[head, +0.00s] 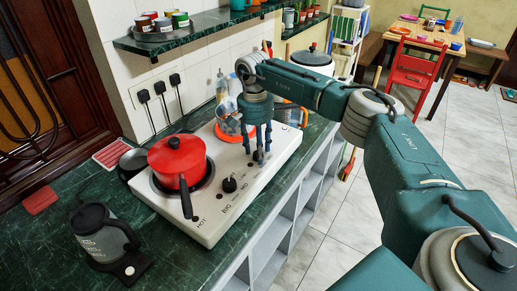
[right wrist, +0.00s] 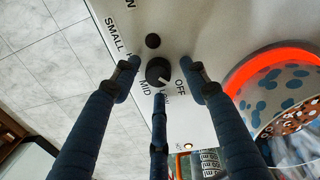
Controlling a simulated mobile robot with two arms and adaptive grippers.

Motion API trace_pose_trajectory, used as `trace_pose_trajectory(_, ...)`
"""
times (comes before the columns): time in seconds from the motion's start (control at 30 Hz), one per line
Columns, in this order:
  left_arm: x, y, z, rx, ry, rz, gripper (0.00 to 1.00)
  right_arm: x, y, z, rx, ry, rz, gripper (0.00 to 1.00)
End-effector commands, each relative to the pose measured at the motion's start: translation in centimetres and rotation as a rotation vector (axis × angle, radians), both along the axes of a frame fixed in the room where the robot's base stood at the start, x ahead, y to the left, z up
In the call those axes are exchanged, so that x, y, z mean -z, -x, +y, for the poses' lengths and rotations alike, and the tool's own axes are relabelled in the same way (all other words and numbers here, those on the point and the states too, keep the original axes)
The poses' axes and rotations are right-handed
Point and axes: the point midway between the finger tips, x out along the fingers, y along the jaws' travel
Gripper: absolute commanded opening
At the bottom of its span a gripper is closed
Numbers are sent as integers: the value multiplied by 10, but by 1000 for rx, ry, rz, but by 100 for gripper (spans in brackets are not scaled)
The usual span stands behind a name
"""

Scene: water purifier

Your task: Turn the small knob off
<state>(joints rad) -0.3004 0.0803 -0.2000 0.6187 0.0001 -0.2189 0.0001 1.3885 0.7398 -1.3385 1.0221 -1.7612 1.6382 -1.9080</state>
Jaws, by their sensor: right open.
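A white two-burner hotplate (head: 215,205) stands on the green counter. In the right wrist view a round black knob (right wrist: 158,71) sits on its panel, with OFF to its right, MID to its lower left and SMALL farther up left. A light mark on the knob points down and right. A smaller black round piece (right wrist: 152,41) is above it. My right gripper (head: 260,156) is over the panel, fingers pointing down and spread open around the knob; the wrist view shows its fingers (right wrist: 160,85) too. Contact cannot be told. My left gripper is not in view.
Another black knob (head: 229,184) is on the hotplate's front. A red pot (head: 180,158) with a handle sticking out sits on the left burner. A spotted pot (right wrist: 285,95) is on the glowing red burner beside my fingers. A dark kettle (head: 102,235) stands front left.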

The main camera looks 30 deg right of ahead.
Motion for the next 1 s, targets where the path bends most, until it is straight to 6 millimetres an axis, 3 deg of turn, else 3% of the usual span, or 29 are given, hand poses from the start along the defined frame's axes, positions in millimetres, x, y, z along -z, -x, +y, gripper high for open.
trace_pose_trajectory(0.17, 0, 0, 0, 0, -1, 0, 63, -17, -2, 1, -1, -1, -3, 44)
trace_pose_trajectory(0.6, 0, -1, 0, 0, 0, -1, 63, -103, -5, 1, 1, -1, -4, 44)
trace_pose_trajectory(0.8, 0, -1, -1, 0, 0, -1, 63, -118, -5, 1, 1, 0, -2, 44)
trace_pose_trajectory(1.0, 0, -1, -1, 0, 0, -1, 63, -120, -5, 1, 2, 0, -2, 44)
